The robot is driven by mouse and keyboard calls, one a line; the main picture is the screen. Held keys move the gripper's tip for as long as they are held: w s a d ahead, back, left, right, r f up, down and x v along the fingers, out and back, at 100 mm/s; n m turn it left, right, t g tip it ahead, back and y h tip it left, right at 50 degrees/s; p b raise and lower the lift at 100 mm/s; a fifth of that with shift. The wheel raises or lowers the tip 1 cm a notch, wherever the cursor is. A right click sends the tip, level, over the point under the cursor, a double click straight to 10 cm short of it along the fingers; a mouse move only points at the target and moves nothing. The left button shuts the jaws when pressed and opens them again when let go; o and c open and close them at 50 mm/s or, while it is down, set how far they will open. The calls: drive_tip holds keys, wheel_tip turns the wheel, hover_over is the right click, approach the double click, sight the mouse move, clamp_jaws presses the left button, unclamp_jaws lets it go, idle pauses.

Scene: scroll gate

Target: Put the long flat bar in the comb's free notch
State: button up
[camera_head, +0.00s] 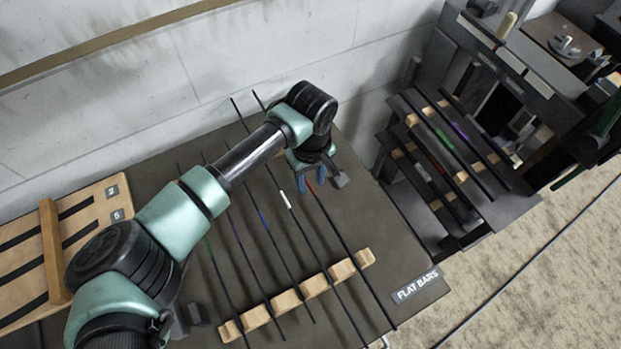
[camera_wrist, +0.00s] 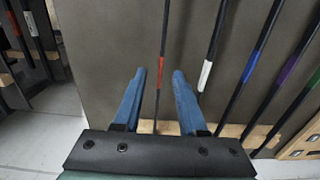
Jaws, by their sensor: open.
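Several long thin dark bars with coloured bands lie side by side on the dark table (camera_head: 400,250) labelled FLAT BARS. They cross a notched wooden comb (camera_head: 364,257) near the front edge; I cannot tell which notch is free. My gripper (camera_head: 310,188) is open above the bar with the red-orange band (camera_head: 335,226). In the wrist view, that bar (camera_wrist: 163,45) runs between the blue fingers of my gripper (camera_wrist: 160,74), with a gap on each side. The white-banded bar (camera_wrist: 206,72) lies just right of the fingers. The lower end of the red-banded bar is partly hidden.
A rack (camera_head: 500,205) with more dark bars on wooden strips stands at the right, beside dark machinery. A wooden board (camera_head: 95,213) marked 2 and 5 is at the left. A pale wall (camera_head: 200,60) is behind. Open carpet (camera_head: 540,290) lies at lower right.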

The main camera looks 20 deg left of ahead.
wheel_tip(320, 180, up, 12)
drive_tip(key=b, duration=0.2)
drive_tip(key=shift+r, duration=0.25)
idle(0.4)
